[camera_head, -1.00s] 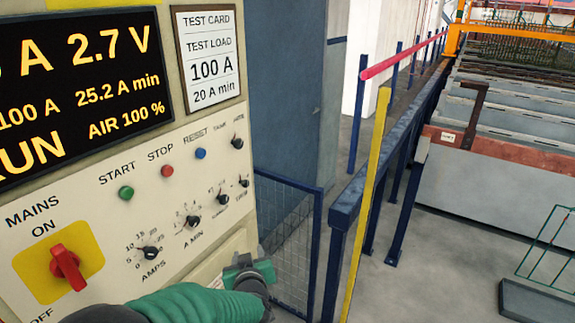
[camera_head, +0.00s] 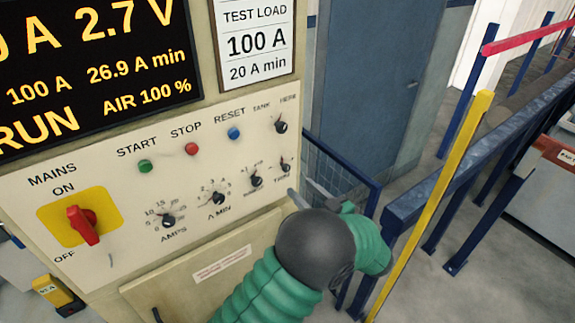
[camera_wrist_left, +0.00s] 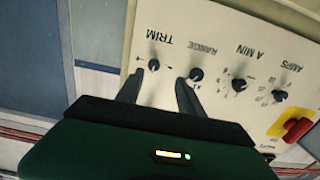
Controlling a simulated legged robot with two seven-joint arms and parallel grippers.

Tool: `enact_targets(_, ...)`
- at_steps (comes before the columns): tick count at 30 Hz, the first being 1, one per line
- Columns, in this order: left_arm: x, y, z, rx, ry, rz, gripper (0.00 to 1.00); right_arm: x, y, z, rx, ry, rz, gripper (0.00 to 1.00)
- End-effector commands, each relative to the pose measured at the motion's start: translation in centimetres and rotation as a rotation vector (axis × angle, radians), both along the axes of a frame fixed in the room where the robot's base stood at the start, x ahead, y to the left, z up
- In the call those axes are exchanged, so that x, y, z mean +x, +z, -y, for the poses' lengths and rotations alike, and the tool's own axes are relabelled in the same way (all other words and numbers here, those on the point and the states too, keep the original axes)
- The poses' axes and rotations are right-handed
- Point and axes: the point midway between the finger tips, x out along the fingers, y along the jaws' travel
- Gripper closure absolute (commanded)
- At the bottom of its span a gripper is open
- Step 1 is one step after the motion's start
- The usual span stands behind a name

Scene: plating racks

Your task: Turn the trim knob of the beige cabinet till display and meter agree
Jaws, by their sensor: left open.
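The beige cabinet (camera_head: 120,205) fills the left of the head view. Its black display (camera_head: 90,70) shows 2.7 V, 100 A, 26.9 A min, RUN and AIR 100 % in yellow; its top left is cut off. The small black trim knob (camera_head: 284,166) is the rightmost in the lower knob row, and shows upside down in the wrist view (camera_wrist_left: 153,64). My left gripper (camera_head: 306,191) is open and empty, just below and right of that knob. In the wrist view its fingers (camera_wrist_left: 158,88) point at the panel, with the range knob (camera_wrist_left: 196,74) by the right fingertip. I see no separate meter.
The range knob and other dials sit close beside the trim knob. A red mains switch (camera_head: 83,224) is at the panel's left. A test card (camera_head: 256,40) hangs above. A blue mesh guard (camera_head: 340,180) and yellow post (camera_head: 430,205) stand to the right.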

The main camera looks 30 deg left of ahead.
Motion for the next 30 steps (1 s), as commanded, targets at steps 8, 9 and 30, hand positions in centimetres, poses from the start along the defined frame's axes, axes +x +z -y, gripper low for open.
enact_targets(8, 2.6, 0.5, -5.6, 0.006, -0.001, -0.001, 0.55, 0.0, 3.0, 0.0, 0.000, -0.001, 0.000, 1.00)
enact_targets(9, 2.9, 0.5, -6.3, 0.005, -0.002, 0.001, 0.55, 0.0, 3.3, 0.0, 0.000, -0.001, 0.000, 1.00)
enact_targets(30, 3.8, 0.0, -8.6, 0.001, -0.004, 0.002, 0.88, 0.0, 3.7, 0.0, 0.000, -0.001, 0.000, 1.00)
